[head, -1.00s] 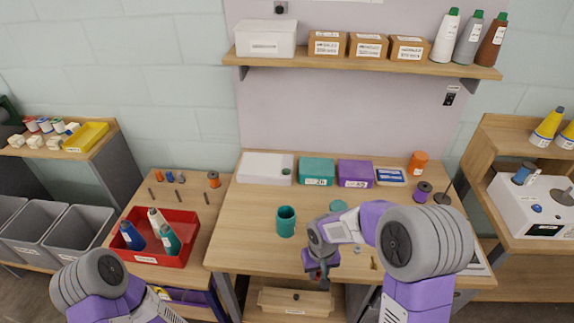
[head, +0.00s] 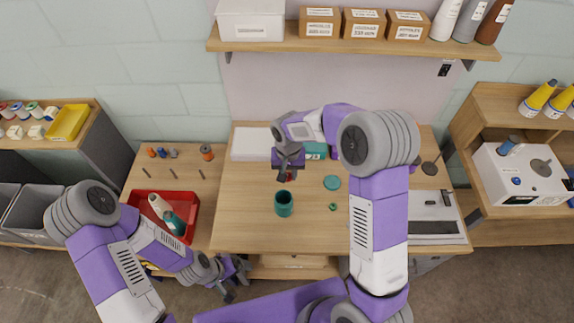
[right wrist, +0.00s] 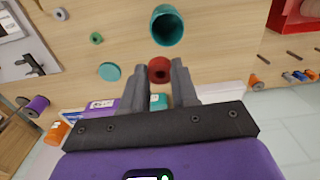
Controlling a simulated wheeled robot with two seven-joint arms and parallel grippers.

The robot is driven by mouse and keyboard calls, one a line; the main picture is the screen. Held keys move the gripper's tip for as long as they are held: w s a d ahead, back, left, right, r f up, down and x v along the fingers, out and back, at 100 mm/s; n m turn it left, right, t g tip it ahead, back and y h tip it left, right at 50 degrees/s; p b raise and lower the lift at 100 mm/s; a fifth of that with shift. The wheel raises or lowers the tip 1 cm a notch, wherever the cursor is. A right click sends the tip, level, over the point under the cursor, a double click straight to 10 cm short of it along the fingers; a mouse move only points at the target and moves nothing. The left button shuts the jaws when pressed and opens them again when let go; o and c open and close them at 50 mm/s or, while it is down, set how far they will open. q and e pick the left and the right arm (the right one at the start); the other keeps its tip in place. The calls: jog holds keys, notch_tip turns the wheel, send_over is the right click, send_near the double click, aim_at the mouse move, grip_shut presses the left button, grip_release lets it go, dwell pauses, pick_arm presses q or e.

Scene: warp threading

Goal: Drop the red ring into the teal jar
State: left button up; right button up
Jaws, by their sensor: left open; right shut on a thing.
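The teal jar (head: 284,204) stands upright on the table with its open mouth up. It also shows in the right wrist view (right wrist: 168,27). My right gripper (head: 287,174) is shut on the red ring (right wrist: 160,70), which sits between its fingertips. In the head view the ring is mostly hidden by the gripper. The gripper is just beyond the jar, and the ring appears clear of the jar's mouth; the exact height is hard to tell. My left gripper (head: 236,280) is open and empty, low in front of the table's left front corner.
A flat teal disc (head: 332,182) and a small green ring (head: 333,207) lie right of the jar. A red tray (head: 187,206) with bottles sits on the left side table. The table left of the jar is clear.

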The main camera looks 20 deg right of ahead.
notch_tip(320, 180, down, 6)
jog(key=b, duration=0.3)
jog(key=shift+s+r, duration=0.1)
jog(key=shift+r, duration=0.1)
jog(key=o, duration=1.1)
notch_tip(320, 180, up, 8)
jog(key=shift+f, duration=0.15)
